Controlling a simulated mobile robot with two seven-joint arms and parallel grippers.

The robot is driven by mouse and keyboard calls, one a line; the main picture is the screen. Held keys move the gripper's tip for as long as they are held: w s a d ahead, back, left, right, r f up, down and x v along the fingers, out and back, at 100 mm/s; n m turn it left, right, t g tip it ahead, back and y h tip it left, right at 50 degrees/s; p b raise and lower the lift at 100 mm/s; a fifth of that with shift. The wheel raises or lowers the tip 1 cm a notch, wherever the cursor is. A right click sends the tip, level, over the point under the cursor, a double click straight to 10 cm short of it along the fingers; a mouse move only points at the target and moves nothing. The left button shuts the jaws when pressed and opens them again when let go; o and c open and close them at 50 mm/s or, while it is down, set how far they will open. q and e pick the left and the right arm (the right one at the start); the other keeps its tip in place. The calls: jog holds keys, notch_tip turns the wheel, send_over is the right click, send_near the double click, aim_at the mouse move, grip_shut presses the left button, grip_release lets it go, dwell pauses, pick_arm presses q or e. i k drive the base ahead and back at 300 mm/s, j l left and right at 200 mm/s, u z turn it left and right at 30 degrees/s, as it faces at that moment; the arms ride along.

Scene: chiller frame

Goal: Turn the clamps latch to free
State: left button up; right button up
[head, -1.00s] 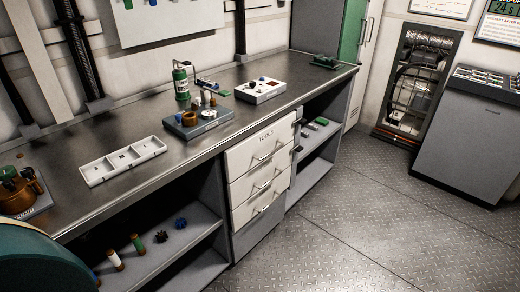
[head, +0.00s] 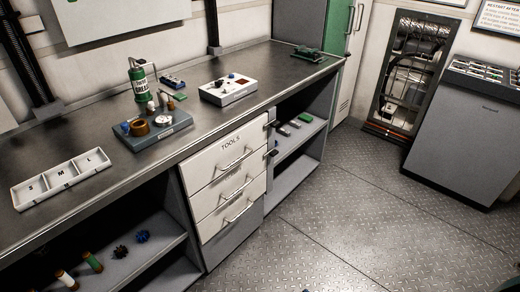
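The tall open chiller frame (head: 416,78) stands against the far wall at the right of the head view, with pipes and a rounded metal part inside. An orange-red strip shows at its base. The clamps and their latch are too small to make out at this distance. Neither of my grippers is in view.
A long workbench (head: 95,135) runs along the left wall with a sorting tray (head: 62,181), a green canister (head: 139,82) and a control box (head: 229,90). Tool drawers (head: 226,180) are below. A grey cabinet (head: 455,130) stands right of the frame. The metal floor (head: 350,215) is clear.

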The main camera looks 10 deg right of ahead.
aim_at(273, 153)
jog(key=i+l+u, duration=0.15)
jog(key=l, duration=0.2)
jog(key=i+l+u, duration=0.15)
jog(key=l, duration=0.2)
jog(key=l+u, duration=0.2)
jog(key=i+l+u, duration=0.1)
jog(key=l, duration=0.5)
jog(key=i+l+u, duration=0.15)
jog(key=l, duration=1.2)
jog(key=i+l, duration=0.15)
jog(key=l, duration=1.3)
jog(key=i+l, duration=0.35)
jog(key=i, duration=0.25)
